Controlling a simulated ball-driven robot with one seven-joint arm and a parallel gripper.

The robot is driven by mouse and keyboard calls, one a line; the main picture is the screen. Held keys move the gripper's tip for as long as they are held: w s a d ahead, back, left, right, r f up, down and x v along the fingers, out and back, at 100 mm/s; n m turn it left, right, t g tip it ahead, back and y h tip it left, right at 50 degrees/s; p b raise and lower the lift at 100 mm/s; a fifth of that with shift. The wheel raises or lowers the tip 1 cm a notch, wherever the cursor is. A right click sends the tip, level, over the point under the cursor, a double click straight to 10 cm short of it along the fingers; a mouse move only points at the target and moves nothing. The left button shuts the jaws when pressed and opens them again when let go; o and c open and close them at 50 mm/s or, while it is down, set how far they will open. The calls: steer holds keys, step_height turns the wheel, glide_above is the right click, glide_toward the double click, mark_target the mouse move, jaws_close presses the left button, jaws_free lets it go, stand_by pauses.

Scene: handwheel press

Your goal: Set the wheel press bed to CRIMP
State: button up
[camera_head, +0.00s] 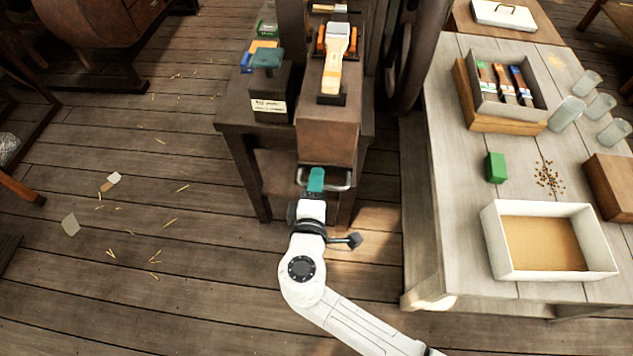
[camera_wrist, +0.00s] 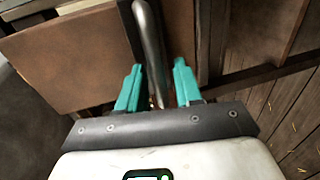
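The brown press body (camera_head: 327,135) stands at the top centre on a dark bench. A bent metal bar handle (camera_head: 343,187) sticks out at its front, low down. My gripper (camera_head: 316,180) is at this handle, and in the wrist view its two teal fingers (camera_wrist: 157,85) stand apart. The metal bar (camera_wrist: 150,45) runs between the fingers, nearer the left one; I cannot tell if it touches. A dark curved rim (camera_head: 408,60), perhaps the handwheel, shows behind at the right. I cannot read any CRIMP mark.
A block with a pale label (camera_head: 268,106) stands left of the press. A brush (camera_head: 335,55) lies on top. At the right, a table (camera_head: 455,200) holds a white tray (camera_head: 495,240), a green block (camera_head: 496,168) and jars. Floor at the left has free room.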

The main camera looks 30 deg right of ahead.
steer(key=shift+w, duration=0.1)
jaws_close()
stand_by(0.6)
